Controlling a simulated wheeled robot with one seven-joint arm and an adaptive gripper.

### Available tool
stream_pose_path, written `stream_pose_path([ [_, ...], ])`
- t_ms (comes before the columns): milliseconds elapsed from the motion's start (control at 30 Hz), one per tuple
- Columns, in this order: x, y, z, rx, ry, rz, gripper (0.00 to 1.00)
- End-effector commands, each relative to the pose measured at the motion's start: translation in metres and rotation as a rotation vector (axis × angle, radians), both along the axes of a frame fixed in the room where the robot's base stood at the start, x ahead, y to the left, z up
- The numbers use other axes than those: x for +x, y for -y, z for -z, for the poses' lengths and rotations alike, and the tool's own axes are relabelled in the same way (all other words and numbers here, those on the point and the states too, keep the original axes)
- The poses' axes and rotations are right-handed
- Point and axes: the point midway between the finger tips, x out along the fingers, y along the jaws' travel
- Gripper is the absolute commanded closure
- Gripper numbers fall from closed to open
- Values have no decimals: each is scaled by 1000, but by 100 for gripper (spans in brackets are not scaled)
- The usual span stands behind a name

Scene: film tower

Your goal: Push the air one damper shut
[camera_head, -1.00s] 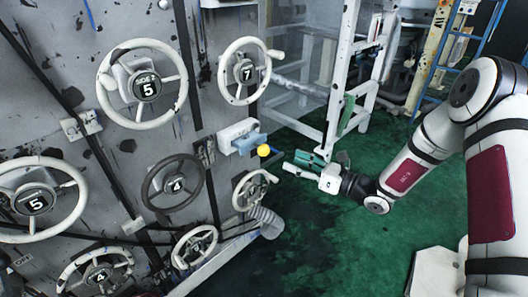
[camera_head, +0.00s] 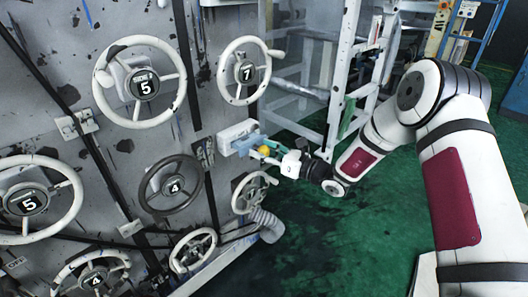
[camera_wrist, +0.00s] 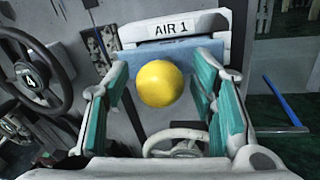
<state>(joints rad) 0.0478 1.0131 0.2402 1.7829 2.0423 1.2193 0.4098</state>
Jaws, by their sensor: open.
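The air one damper is a white box marked "AIR 1" (camera_wrist: 176,27) on the grey panel, with a light blue slide (camera_wrist: 128,62) and a yellow ball knob (camera_wrist: 160,84). In the head view the white box (camera_head: 236,133) is at the centre, with the blue slide (camera_head: 246,145) sticking out and the yellow knob (camera_head: 264,150) at its outer end. My gripper (camera_head: 268,155) is open at the knob. In the wrist view its teal finger pads (camera_wrist: 162,92) stand left and right of the knob, with gaps on both sides.
A white handwheel (camera_head: 254,192) is just below the damper, and wheel 7 (camera_head: 245,72) is above it. Dark wheel 4 (camera_head: 174,186) is to the left. A white metal frame (camera_head: 345,75) stands behind my arm. The green floor (camera_head: 330,235) is open.

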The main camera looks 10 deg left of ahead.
Motion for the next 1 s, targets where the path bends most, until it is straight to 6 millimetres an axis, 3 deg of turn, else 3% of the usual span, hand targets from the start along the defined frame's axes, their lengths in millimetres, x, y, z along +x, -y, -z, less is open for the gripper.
stream_pose_path([
  [67,0,0,0,0,0,0,49],
  [300,0,0,0,0,0,0,100],
  [467,1,-1,0,1,0,0,100],
  [767,24,-28,1,1,3,1,100],
  [1000,23,-28,0,1,0,2,100],
])
